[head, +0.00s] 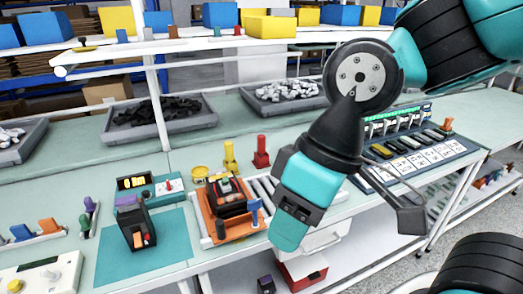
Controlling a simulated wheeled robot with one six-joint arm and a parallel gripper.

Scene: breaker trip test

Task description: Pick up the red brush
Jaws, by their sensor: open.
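A red upright piece (261,152) with a narrow top and a wider base stands on the bench, behind the orange tray. It is the likeliest red brush, but its bristles cannot be made out. A similar yellow piece (230,155) stands just left of it. My gripper (348,222) hangs over the bench's front edge, to the right of and nearer than the red piece. It is open, with its jaws wide apart and nothing seen between them. My arm hides part of the bench behind.
An orange tray (212,228) holds a dark breaker. Another dark breaker (138,230) stands on a teal mat (178,240). A rack of cards (420,155) lies right. Grey bins (195,118) and a raised shelf (190,45) stand behind. Small red pieces sit on the shelf.

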